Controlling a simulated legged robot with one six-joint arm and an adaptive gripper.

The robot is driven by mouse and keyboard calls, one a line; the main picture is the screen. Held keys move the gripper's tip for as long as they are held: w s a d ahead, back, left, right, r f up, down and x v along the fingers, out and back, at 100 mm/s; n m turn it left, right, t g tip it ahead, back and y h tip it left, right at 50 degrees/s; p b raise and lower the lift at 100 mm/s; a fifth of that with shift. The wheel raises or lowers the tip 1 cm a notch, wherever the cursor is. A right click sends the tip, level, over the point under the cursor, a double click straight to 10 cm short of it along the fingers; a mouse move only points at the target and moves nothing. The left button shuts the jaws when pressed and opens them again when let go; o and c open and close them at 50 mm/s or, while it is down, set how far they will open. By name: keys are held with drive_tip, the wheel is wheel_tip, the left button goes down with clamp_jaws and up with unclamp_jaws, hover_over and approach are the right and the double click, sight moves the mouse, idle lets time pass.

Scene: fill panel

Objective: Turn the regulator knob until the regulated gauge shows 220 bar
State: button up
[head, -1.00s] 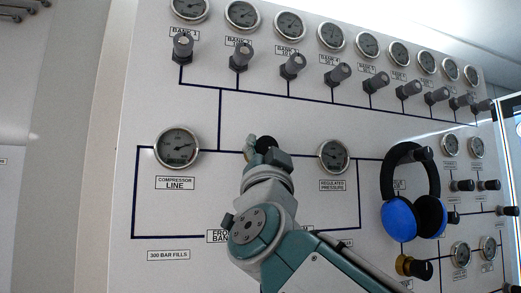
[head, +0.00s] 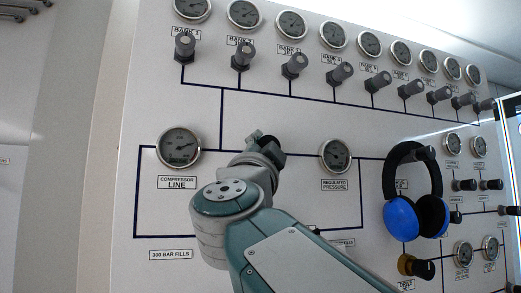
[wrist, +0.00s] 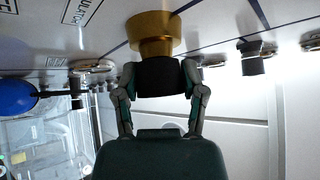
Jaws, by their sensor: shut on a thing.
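The regulator knob (wrist: 160,77) is a black cylinder on a brass body (wrist: 151,32) in the wrist view. My gripper (wrist: 160,82) is shut on the black part, one finger on each side. In the head view my gripper (head: 268,148) is at the panel between two gauges, and my wrist hides most of the knob. The regulated pressure gauge (head: 335,155) is round with a dark face, right of my gripper, above its label. Its needle is too small to read exactly.
The compressor line gauge (head: 179,147) is left of my gripper. A row of bank gauges and grey knobs (head: 243,57) runs above. Blue and black headphones (head: 402,216) hang to the right. A brass and black valve (head: 415,267) sits below them.

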drive_tip(key=o, duration=1.2)
drive_tip(key=shift+c, duration=0.2)
drive_tip(key=shift+s+f, duration=0.1)
drive_tip(key=v, duration=1.2)
